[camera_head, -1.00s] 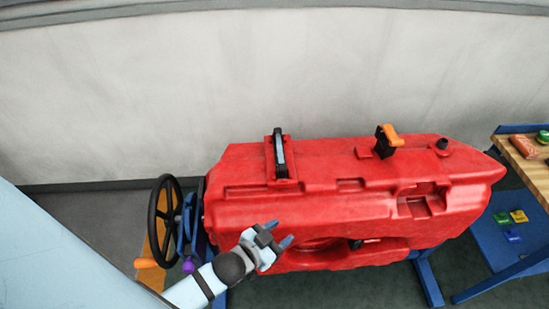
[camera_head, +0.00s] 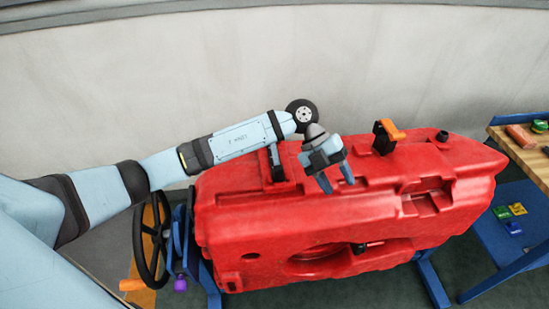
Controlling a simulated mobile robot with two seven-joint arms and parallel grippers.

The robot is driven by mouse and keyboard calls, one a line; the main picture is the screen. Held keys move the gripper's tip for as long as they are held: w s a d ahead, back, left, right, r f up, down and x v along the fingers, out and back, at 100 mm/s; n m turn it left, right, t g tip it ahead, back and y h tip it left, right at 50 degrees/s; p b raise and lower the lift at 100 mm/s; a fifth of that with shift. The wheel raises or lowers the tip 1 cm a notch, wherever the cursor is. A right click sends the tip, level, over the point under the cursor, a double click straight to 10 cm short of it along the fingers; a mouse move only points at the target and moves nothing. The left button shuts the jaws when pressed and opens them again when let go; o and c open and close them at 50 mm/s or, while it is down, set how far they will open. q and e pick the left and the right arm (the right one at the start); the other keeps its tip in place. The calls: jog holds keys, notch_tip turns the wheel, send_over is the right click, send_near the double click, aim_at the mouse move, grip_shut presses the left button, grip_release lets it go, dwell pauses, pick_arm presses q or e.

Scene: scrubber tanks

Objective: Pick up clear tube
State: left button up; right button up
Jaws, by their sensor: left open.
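No clear tube can be made out in the head view. My left gripper (camera_head: 338,184) is open and empty, its two blue fingers pointing down over the top of the large red tank (camera_head: 345,225). It is right of the tank's black handle (camera_head: 275,163), which my arm partly covers. I cannot tell whether the fingers touch the tank. My right gripper is not in view.
A black handwheel (camera_head: 150,240) on a blue stand is at the tank's left end. An orange-handled black latch (camera_head: 386,135) and a black cap (camera_head: 442,136) are on top. A wooden-topped table (camera_head: 532,160) stands at right, with small colored items below. A pale wall is behind.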

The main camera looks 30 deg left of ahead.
pick_arm(q)
jog(key=w+a+n+t+y+b, duration=0.1)
jog(key=w+a+y, duration=0.4)
jog(key=a, duration=0.3)
jog(key=n+t+y+b, duration=0.1)
jog(key=n+y, duration=0.2)
jog(key=y, duration=0.3)
send_near(275, 148)
jog(key=x, duration=0.5)
jog(key=shift+a+f, duration=0.1)
jog(key=shift+a, duration=0.3)
jog(key=shift+x, duration=0.75)
jog(key=x, duration=0.4)
jog(key=shift+d+f+p, duration=0.1)
jog(key=shift+d+p, duration=0.2)
jog(key=shift+d, duration=0.05)
jog(key=c, duration=0.7)
grip_shut()
